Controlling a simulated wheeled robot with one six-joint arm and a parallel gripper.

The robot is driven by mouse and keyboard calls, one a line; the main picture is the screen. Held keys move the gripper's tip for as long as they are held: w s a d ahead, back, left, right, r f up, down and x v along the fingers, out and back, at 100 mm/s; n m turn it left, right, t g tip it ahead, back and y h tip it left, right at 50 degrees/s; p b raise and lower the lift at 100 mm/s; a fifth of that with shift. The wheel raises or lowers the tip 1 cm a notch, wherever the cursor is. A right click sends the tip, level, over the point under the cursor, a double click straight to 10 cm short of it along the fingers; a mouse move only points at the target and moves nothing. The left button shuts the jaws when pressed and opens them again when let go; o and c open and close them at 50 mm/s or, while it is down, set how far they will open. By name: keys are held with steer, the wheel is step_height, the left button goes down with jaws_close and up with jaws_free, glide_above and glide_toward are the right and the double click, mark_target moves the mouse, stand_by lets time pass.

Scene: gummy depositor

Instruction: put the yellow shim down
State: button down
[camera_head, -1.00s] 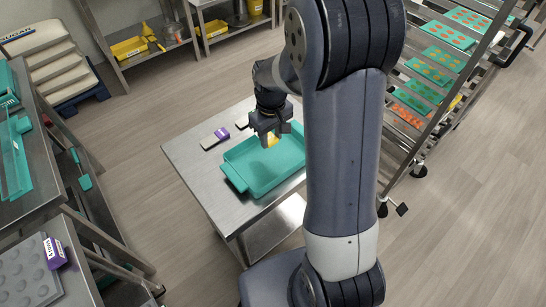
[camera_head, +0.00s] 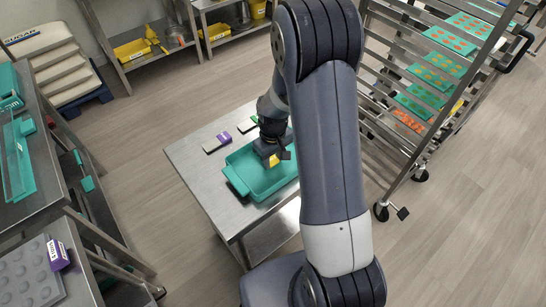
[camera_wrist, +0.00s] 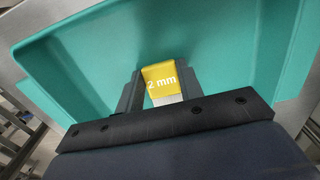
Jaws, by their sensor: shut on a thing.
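The yellow shim (camera_wrist: 162,82), marked "2 mm", is between the fingers of my gripper (camera_wrist: 160,92) in the wrist view. My gripper is shut on it. In the head view the yellow shim (camera_head: 273,160) shows at the fingertips of my gripper (camera_head: 272,155), over the teal tray (camera_head: 245,186) on the steel table. The wrist view shows the teal tray's floor and walls (camera_wrist: 90,55) around the shim. I cannot tell whether the shim touches the tray floor.
A rack (camera_head: 420,110) with teal trays of gummies stands at right. Shelves (camera_head: 60,195) stand at left.

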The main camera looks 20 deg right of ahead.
mark_target(273, 161)
steer(key=c, duration=0.9)
jaws_free()
steer(key=shift+c, duration=0.2)
steer(key=shift+r, duration=0.15)
step_height(273, 161, up, 12)
